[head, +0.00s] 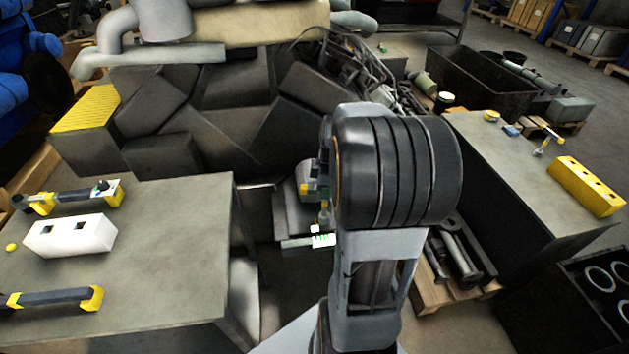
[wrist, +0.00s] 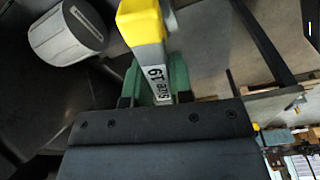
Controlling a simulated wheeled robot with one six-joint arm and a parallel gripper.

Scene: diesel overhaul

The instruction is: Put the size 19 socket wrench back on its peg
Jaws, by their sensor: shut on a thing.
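The size 19 socket wrench (wrist: 142,25) shows in the wrist view, with a yellow end and a grey shaft labelled "Size 19". My gripper (wrist: 156,80) is shut on its shaft, with green finger pads on both sides. The yellow end points away from the gripper, toward the top of the picture. In the head view my arm hides most of the gripper and the wrench. I cannot make out the wrench's peg in either view.
A grey table (head: 180,220) at left bears a white block (head: 70,236) with square holes and two black-and-yellow tools. A second table (head: 500,160) at right bears a yellow block (head: 587,187). A pallet (head: 450,288) with metal parts lies between. Dark angular blocks fill the back.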

